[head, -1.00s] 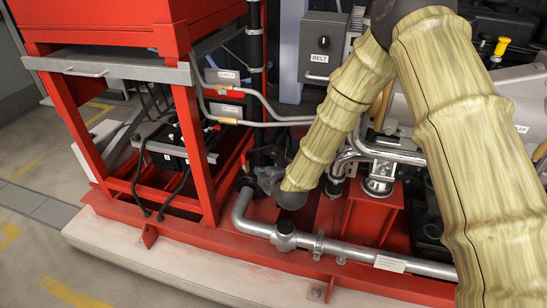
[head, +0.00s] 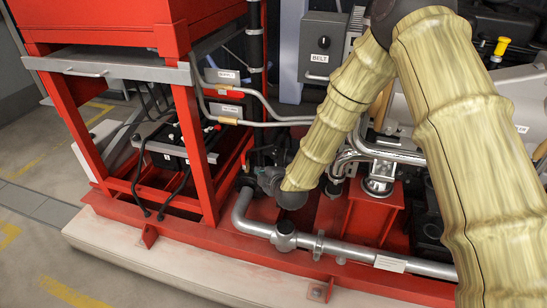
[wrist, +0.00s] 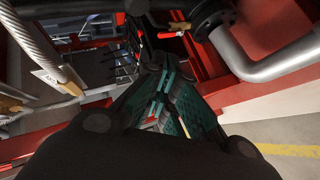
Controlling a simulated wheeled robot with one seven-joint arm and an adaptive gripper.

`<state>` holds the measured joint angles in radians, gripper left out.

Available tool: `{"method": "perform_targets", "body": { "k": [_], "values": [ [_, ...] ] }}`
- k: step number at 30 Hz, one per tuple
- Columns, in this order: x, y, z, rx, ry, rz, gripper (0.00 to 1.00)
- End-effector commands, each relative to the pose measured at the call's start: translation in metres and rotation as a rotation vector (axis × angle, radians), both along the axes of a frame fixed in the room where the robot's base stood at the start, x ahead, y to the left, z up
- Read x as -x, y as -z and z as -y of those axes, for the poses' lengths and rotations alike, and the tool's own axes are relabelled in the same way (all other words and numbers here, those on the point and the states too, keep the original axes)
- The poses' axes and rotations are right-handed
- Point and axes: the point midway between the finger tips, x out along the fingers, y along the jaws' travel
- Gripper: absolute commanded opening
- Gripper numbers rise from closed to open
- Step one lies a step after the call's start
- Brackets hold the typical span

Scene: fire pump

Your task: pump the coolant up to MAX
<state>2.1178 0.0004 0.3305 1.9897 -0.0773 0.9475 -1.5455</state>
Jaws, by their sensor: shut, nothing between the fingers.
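In the wrist view my gripper (wrist: 165,78) is shut and empty, its black fingers with teal pads pressed together. In the head view my pale yellow arm reaches down to the pipework, and its own links hide the fingers. A small red handle (head: 244,160) shows beside dark fittings left of my wrist. A red piece (wrist: 170,34) also shows beyond the fingertips in the wrist view; I cannot tell if it is the same part. I cannot make out a coolant level or a MAX mark in either view.
A thick grey pipe (head: 350,252) runs along the red base. A red frame (head: 196,150) with a battery and black cables stands at left. The floor (head: 30,250) at left is clear.

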Motion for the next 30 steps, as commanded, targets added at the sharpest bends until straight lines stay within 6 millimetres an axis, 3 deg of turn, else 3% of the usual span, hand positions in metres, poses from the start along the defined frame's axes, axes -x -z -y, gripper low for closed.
{"method": "perform_targets", "body": {
  "k": [16,30],
  "values": [
    [0.002,0.006,0.0,-0.067,0.027,-0.017,0.0],
    [0.014,0.021,-0.003,-0.655,0.231,-0.182,0.0]
  ]
}}
